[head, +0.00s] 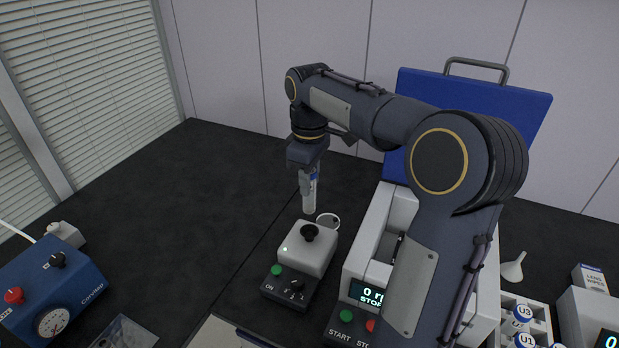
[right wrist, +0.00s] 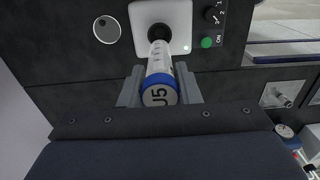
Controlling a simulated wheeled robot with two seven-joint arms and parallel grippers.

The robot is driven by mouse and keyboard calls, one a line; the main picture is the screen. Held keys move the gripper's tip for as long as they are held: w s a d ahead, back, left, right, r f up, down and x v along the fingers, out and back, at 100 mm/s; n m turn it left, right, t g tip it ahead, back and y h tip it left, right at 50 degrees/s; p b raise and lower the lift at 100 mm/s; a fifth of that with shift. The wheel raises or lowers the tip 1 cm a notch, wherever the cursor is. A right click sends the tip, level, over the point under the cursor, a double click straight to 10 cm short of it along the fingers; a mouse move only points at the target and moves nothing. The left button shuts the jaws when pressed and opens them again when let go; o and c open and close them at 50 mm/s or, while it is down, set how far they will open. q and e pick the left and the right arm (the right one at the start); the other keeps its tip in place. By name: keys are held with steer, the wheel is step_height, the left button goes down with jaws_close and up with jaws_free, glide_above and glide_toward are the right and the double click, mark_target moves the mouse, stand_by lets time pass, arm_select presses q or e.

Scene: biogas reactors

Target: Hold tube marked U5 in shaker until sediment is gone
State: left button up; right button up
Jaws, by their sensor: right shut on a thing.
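My right gripper (head: 309,174) is shut on the tube marked U5 (head: 309,196), which hangs upright, tip down. The right wrist view shows its blue cap with "U5" on it (right wrist: 159,92) between the fingers of the gripper (right wrist: 160,82). The shaker (head: 303,253) is a white box with a black round cup (head: 310,232) on top. The tube's tip is just above the cup, with a small gap in the head view. In the right wrist view the tip lines up with the cup (right wrist: 159,32). Sediment is too small to make out. My left gripper is out of view.
A centrifuge-like device (head: 367,292) with a display stands right of the shaker, partly behind my arm. A rack (head: 540,325) with capped tubes is at the lower right. A blue device (head: 60,290) stands at the left.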

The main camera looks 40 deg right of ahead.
mark_target(310, 205)
steer(key=shift+f+b, duration=3.2)
steer(key=shift+f, duration=0.55)
steer(key=shift+f, duration=0.1)
step_height(310, 205, up, 8)
steer(key=p, duration=0.8)
